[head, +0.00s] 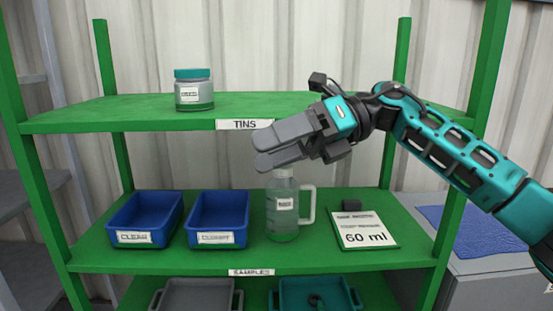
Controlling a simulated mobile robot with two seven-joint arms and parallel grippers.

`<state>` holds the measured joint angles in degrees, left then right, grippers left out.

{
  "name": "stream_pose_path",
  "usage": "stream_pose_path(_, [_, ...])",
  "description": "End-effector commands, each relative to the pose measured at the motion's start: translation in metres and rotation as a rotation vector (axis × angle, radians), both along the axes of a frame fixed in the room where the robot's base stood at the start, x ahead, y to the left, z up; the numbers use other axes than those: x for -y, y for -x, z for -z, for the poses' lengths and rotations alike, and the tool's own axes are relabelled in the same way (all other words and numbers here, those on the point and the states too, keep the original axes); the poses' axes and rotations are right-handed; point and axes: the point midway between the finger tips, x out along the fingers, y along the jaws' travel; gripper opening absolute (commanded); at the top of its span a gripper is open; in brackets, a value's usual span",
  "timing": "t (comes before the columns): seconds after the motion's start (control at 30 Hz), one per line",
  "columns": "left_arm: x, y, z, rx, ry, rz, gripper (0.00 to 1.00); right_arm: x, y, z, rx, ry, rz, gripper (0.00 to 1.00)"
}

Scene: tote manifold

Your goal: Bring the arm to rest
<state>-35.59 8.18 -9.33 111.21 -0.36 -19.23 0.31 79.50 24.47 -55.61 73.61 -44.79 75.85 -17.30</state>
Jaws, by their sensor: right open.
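My right gripper (267,149) is in the middle of the head view, its arm (447,149) reaching in from the right. Its two grey fingers point left with a narrow gap between them and hold nothing. It is in front of the green shelf rack, at about the height between the upper and middle shelves. The fingers hide the top of a clear bottle (283,212) with a side handle; I cannot tell whether they touch it. My left gripper does not show.
Grey (195,284) and teal (318,285) trays sit below.

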Motion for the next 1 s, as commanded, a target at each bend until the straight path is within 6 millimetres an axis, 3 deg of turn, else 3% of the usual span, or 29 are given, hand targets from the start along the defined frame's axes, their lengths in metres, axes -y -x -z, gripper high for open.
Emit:
stream_pose_path(0.1, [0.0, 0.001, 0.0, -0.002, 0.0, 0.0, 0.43, -0.019, 0.004, 0.024, -0.197, -0.185, 0.044, 0.88])
stream_pose_path(0.27, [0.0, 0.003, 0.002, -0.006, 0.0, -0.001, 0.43, -0.028, 0.0, 0.049, -0.473, -0.414, 0.148, 0.88])
stream_pose_path(0.47, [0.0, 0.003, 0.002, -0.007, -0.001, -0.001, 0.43, -0.016, -0.014, 0.092, -0.849, -0.668, 0.33, 0.88])
stream_pose_path(0.57, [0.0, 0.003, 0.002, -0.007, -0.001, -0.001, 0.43, -0.001, -0.021, 0.123, -1.044, -0.778, 0.442, 0.88])
stream_pose_path(0.8, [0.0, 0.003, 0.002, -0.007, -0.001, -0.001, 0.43, 0.05, -0.02, 0.225, -1.52, -0.998, 0.765, 0.88])
stream_pose_path(1.0, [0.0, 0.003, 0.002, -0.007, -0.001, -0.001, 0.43, 0.101, 0.018, 0.332, -1.905, -1.131, 1.088, 0.88])
